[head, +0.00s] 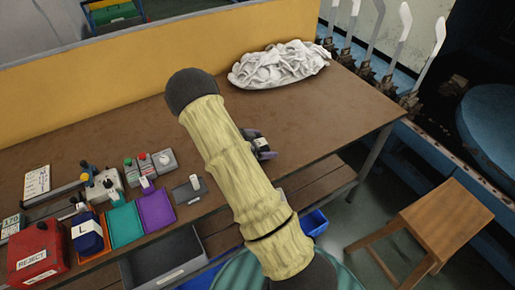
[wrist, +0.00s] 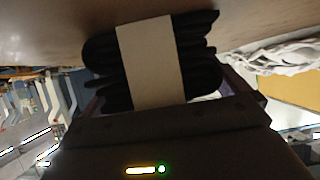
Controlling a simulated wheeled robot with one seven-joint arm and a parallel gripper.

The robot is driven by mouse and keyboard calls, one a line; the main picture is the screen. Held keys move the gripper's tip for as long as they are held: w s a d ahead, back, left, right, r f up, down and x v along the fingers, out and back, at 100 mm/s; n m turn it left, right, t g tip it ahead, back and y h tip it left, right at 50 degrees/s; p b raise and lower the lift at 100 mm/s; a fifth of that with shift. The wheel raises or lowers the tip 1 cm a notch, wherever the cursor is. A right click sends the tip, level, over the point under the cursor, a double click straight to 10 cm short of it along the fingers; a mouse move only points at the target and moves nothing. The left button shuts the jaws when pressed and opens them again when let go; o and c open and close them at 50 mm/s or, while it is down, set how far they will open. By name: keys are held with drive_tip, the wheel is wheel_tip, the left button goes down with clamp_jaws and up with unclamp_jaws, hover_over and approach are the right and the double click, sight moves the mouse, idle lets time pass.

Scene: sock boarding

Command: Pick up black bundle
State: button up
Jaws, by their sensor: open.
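The black bundle (wrist: 200,62) is a stack of folded dark layers with a pale band around its middle. In the wrist view it fills the space in front of my gripper (wrist: 160,95), whose jaws are open with a finger at either side of it. Whether the fingers touch it I cannot tell. In the head view a small part of the bundle (head: 261,143) shows on the brown table, just right of my arm. My arm hides most of the gripper there.
A white cloth heap (head: 280,65) lies at the back of the table (head: 330,115). At the left are a red reject box (head: 38,252), a navy bundle marked L (head: 88,236), a teal tray (head: 125,223) and a purple tray (head: 157,210). A wooden stool (head: 445,220) stands at right.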

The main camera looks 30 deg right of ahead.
sight(261, 142)
drive_tip(key=shift+c, duration=0.2)
drive_tip(key=c, duration=0.9)
drive_tip(key=shift+a, duration=0.1)
drive_tip(key=shift+r, duration=0.15)
wheel_tip(261, 142, up, 10)
drive_tip(key=shift+w+f, duration=0.1)
